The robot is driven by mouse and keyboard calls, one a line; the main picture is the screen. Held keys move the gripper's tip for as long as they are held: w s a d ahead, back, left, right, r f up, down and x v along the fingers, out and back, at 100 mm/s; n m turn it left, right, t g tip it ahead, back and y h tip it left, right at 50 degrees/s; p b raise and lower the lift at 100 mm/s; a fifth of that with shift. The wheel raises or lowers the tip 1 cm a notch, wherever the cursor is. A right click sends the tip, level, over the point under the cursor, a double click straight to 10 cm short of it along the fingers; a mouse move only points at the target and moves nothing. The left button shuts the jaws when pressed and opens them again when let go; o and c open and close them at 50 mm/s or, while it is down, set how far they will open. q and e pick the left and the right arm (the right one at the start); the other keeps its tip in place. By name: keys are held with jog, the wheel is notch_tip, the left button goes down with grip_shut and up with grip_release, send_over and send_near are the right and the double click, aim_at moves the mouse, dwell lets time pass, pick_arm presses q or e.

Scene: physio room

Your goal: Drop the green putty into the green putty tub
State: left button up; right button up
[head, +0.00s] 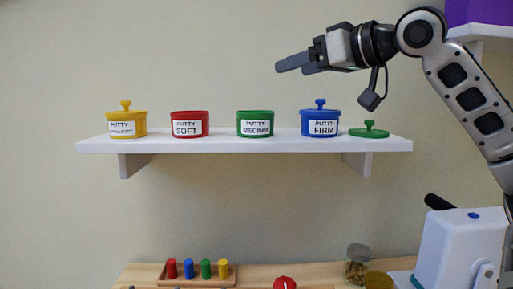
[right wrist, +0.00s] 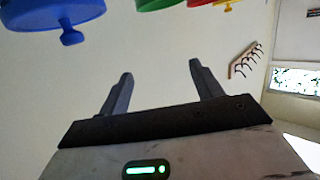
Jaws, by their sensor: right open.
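The green putty tub (head: 255,124), labelled "PUTTY MEDIUM", stands upright on the white wall shelf without a lid on it. Its inside is hidden from this low angle. A green lid with a knob (head: 369,130) lies at the shelf's right end. A short green cylinder (head: 206,269) stands in a wooden tray below; I cannot tell if it is the green putty. My right gripper (head: 290,63) is above the shelf, up and to the right of the green tub. In the right wrist view its fingers (right wrist: 158,82) are apart with nothing between them. My left gripper is not in view.
The shelf (head: 225,145) also holds lidded yellow (head: 127,124) and blue (head: 320,123) tubs and an open red tub (head: 190,124). Below are the wooden tray (head: 168,281), a red knobbed thing (head: 285,283) and a glass jar (head: 357,264). The wall above the tubs is clear.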

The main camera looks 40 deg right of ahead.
jog(key=shift+b+v, duration=0.5)
jog(key=shift+v, duration=2.15)
jog(key=shift+r, duration=0.1)
